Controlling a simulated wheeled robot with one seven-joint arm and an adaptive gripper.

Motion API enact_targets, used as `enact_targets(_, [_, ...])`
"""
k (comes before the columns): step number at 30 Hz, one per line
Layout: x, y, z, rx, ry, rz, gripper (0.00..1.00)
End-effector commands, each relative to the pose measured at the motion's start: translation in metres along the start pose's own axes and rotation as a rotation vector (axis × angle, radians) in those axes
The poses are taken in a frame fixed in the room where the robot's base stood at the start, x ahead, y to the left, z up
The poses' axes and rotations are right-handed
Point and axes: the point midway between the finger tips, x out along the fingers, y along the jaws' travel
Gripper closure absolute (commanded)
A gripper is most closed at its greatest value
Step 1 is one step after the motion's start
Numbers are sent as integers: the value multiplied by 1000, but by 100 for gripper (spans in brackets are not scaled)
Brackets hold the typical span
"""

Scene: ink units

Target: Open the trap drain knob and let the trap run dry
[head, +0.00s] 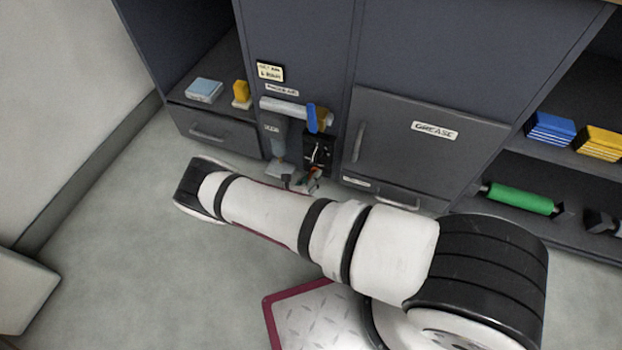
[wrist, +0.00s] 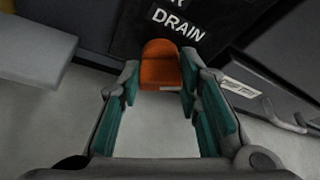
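The orange drain knob (wrist: 161,66) shows in the wrist view, just below a white "DRAIN" label (wrist: 178,24) on a dark panel. My gripper (wrist: 160,82) is open, with its teal pads on either side of the knob. The knob nearly fills the gap at the fingertips; I cannot tell whether either pad touches it. In the head view my gripper (head: 312,182) is small and partly hidden by my arm, low in front of the cabinet. A translucent bowl (head: 278,147), perhaps the trap, hangs under a pale pipe (head: 282,106); any liquid in it is unclear.
A blue lever (head: 312,117) stands on the pipe above a black panel (head: 322,146). A "GREASE" door (head: 433,131) is at right and a drawer (head: 213,131) at left. A green roller (head: 521,198) lies on the right shelf.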

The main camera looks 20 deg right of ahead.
Motion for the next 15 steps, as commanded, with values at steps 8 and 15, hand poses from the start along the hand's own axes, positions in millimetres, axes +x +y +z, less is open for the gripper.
enact_targets(8, [0,-1,1,26,0,12,96])
enact_targets(15, [-1,-3,1,141,1,63,96])
